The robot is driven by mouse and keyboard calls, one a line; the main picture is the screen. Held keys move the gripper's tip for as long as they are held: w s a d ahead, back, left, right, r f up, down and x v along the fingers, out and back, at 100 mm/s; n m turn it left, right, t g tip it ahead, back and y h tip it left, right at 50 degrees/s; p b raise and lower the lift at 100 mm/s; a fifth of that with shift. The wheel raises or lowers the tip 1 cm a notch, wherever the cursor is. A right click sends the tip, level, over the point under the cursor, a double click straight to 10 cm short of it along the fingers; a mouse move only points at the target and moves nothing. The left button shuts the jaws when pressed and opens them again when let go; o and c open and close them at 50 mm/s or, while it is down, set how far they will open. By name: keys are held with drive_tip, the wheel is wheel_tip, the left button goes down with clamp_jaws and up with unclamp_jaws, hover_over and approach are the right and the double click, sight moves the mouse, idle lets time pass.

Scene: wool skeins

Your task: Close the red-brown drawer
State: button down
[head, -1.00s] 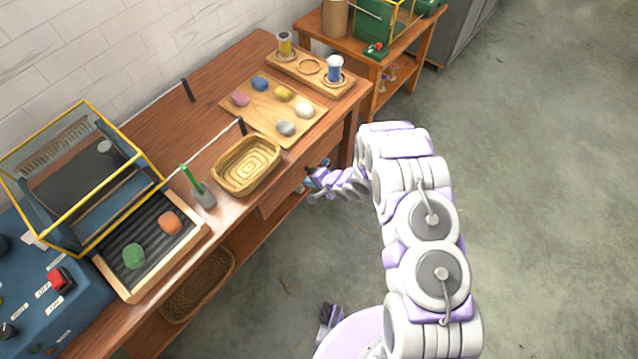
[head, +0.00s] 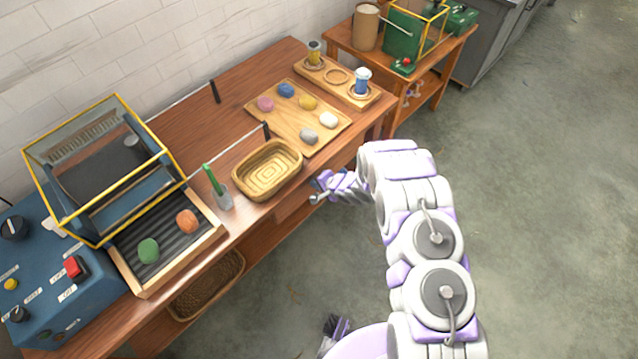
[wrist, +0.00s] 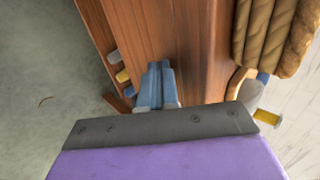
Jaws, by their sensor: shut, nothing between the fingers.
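The red-brown drawer (head: 294,203) is in the front of the wooden table, below the woven basket; how far it stands out is hard to tell from the head view. My gripper (head: 318,190) is at the drawer's right end, low beside the table front. In the wrist view my gripper's blue fingers (wrist: 156,84) are together and empty, pointing at a red-brown wood face (wrist: 150,35). I cannot tell whether the fingertips touch it. My arm partly hides this part of the table.
The woven basket (head: 268,170) stands on the table edge above the drawer. A wooden board (head: 290,125) with several coloured skeins lies behind it. A lower shelf holds another basket (head: 207,285). The floor at right is clear.

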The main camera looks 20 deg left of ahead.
drive_tip(key=shift+w+a+r+p, duration=0.3)
drive_tip(key=shift+a+p, duration=0.25)
drive_tip(key=shift+p, duration=0.45)
drive_tip(key=shift+a, duration=0.1)
drive_tip(key=s+d+r+p, duration=0.2)
drive_tip(key=s+d+r, duration=0.2)
drive_tip(key=d, duration=0.6)
wheel_tip(320, 180, up, 2)
drive_tip(key=shift+d, duration=0.4)
